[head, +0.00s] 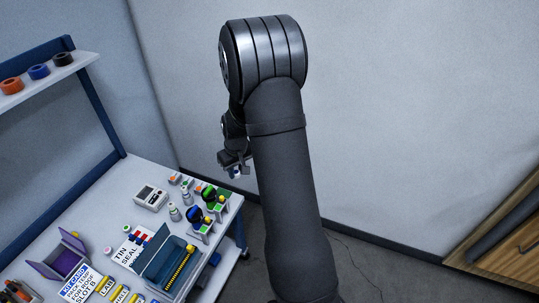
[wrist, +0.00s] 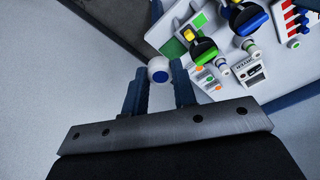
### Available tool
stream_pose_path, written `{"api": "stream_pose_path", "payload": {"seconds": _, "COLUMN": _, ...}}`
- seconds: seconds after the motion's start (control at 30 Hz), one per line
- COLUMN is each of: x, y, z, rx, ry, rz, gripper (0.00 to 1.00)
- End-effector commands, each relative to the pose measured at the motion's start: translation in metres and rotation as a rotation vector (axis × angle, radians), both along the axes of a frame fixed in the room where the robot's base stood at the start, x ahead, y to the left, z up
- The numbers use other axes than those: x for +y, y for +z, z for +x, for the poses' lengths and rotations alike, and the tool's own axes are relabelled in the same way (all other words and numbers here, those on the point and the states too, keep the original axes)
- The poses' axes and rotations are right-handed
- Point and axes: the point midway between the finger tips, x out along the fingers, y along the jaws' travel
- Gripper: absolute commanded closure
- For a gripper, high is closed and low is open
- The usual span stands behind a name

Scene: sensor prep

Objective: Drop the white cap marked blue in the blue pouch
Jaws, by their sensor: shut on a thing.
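My gripper (wrist: 160,82) is shut on the white cap (wrist: 159,70), which has a round blue mark facing the wrist camera. The cap sits between the fingertips, held in the air off the table's edge. In the head view my gripper (head: 236,168) is above and beyond the table's right corner, with the cap small and partly hidden. A dark blue open holder (head: 153,263) with a yellow toothed strip along its right side lies near the table's front edge; it looks like the blue pouch. It is well below and left of my gripper.
The white table (head: 110,213) holds a purple open box (head: 59,259), a small grey meter (head: 151,198), a "TIN SEAL" card (head: 129,253) and several green and blue fixtures near its right edge. A shelf with tape rolls (head: 39,72) stands at the left.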

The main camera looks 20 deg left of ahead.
Motion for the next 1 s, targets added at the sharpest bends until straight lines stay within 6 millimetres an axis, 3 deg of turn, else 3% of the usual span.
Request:
{"api": "stream_pose_path", "payload": {"seconds": 0.03, "x": 0.016, "y": -0.007, "z": -0.019, "rx": 0.002, "ry": 0.046, "rz": -0.001, "gripper": 0.95}}
{"api": "stream_pose_path", "payload": {"seconds": 0.2, "x": 0.056, "y": -0.027, "z": -0.077, "rx": 0.002, "ry": 0.178, "rz": -0.002, "gripper": 0.95}}
{"api": "stream_pose_path", "payload": {"seconds": 0.5, "x": 0.103, "y": -0.059, "z": -0.189, "rx": 0.0, "ry": 0.408, "rz": -0.004, "gripper": 0.95}}
{"api": "stream_pose_path", "payload": {"seconds": 0.8, "x": 0.12, "y": -0.088, "z": -0.296, "rx": -0.003, "ry": 0.62, "rz": -0.005, "gripper": 0.95}}
{"api": "stream_pose_path", "payload": {"seconds": 1.0, "x": 0.121, "y": -0.098, "z": -0.335, "rx": -0.005, "ry": 0.699, "rz": -0.004, "gripper": 0.95}}
